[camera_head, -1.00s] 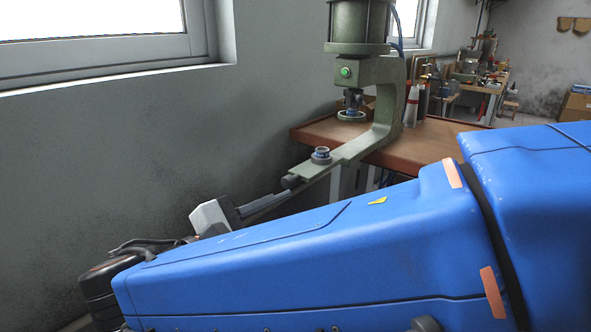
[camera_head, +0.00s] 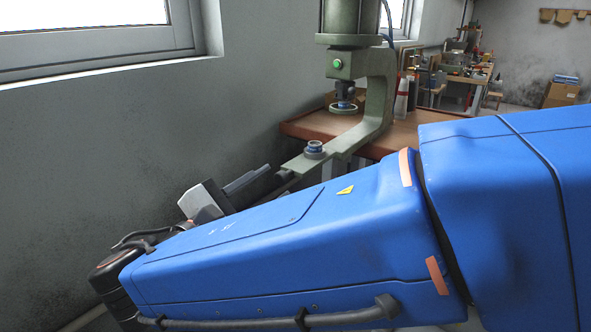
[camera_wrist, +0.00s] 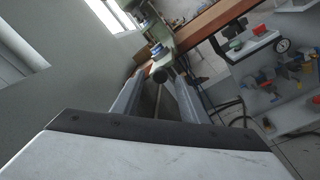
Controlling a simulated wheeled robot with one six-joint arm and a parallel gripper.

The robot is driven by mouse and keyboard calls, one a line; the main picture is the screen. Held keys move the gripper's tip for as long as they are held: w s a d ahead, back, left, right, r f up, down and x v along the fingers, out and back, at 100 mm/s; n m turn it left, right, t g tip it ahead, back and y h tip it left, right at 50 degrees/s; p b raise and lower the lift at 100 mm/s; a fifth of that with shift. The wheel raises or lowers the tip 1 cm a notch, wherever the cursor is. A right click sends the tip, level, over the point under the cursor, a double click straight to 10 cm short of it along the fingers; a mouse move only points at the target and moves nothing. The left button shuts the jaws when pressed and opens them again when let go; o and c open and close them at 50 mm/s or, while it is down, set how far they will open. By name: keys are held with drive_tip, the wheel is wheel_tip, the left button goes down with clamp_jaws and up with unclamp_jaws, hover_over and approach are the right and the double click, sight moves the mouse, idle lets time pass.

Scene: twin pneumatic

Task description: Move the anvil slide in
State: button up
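The anvil slide (camera_head: 292,165) is a green bar pulled out from the press toward the lower left. It carries a round anvil with a blue ring (camera_head: 314,149). A dark round knob is at its near end (camera_head: 283,175); it also shows in the wrist view (camera_wrist: 162,75). My gripper (camera_head: 270,179) has a white body and two dark fingers. In the wrist view, my gripper (camera_wrist: 158,82) is open, its fingers apart on either side of the knob's line. I cannot tell whether either finger touches the knob.
The green press (camera_head: 378,95) stands on a brown table (camera_head: 407,137), with a green button (camera_head: 337,64) on its head. The grey wall (camera_head: 120,150) is close on the left. My blue arm fills the foreground.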

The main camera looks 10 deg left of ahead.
sight(292, 168)
drive_tip(key=x, duration=0.8)
drive_tip(key=shift+w, duration=0.2)
drive_tip(key=shift+c, duration=0.6)
